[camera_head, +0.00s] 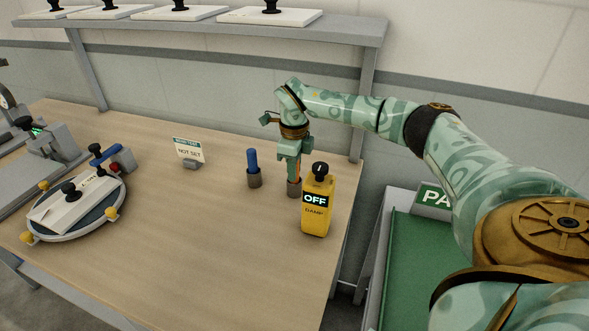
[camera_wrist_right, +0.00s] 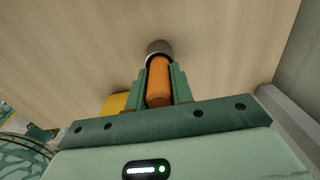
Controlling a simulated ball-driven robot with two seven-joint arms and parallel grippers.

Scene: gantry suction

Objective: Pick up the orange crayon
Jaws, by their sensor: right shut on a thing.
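The orange crayon (camera_head: 294,171) stands upright in a small grey-brown holder (camera_head: 293,188) near the table's back right. My right gripper (camera_head: 291,160) points down over it and is shut on its upper part. In the right wrist view the crayon (camera_wrist_right: 159,82) lies between the two green fingers (camera_wrist_right: 160,90). Its far end reaches the round holder (camera_wrist_right: 159,48); I cannot tell whether it still rests in the holder. My left gripper is not in view.
A blue crayon (camera_head: 252,160) stands in its own holder to the left. A yellow "OFF" damp box (camera_head: 317,205) stands close in front right. A "NOT SET" sign (camera_head: 189,152), a round turntable (camera_head: 112,206) and a back shelf (camera_head: 350,31) are also here. The table's middle is clear.

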